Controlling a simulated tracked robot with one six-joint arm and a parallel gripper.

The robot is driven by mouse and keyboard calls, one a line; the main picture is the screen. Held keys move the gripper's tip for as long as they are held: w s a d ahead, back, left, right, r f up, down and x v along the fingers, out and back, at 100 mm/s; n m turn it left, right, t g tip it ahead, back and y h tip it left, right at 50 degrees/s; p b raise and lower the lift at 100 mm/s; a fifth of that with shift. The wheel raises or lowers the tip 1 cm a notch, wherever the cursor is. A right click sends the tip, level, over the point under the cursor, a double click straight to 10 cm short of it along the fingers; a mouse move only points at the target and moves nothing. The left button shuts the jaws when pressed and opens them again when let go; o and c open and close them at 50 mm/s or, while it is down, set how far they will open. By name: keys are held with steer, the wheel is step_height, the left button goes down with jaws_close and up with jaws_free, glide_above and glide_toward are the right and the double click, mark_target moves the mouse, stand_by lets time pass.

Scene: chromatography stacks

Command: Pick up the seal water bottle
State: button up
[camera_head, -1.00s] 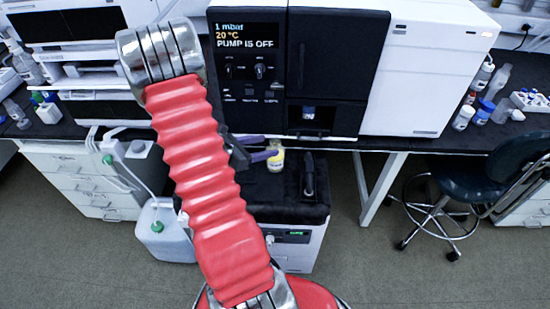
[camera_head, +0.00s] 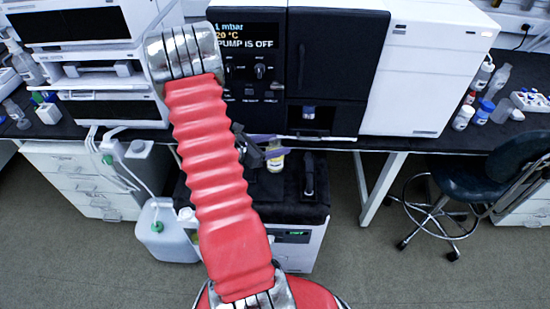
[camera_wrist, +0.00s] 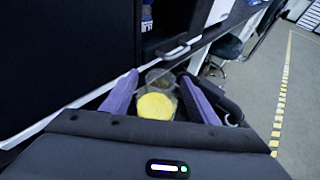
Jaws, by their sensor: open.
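A small clear bottle with a yellow part (camera_head: 276,160) stands on the black top of the low unit under the bench. It looks like the seal water bottle, but I can read no label. In the wrist view its round yellow part (camera_wrist: 155,105) lies between my two purple fingers, with a clear round part just beyond it. My gripper (camera_head: 277,146) is open, with its fingers on either side of the bottle in the wrist view (camera_wrist: 159,76). I see no clear contact. In the head view the fingers partly cover the bottle's top.
A black handle-like object (camera_head: 309,176) stands on the low unit (camera_head: 285,212), close right of the bottle. The bench edge and black pump cabinet (camera_head: 335,60) are just behind. A white jug (camera_head: 165,230) stands on the floor at left. A stool (camera_head: 480,180) is at right.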

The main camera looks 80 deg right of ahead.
steer(key=shift+c, duration=0.4)
steer(key=c, duration=1)
steer(key=shift+a+f, duration=0.1)
steer(key=shift+f, duration=0.05)
jaws_close()
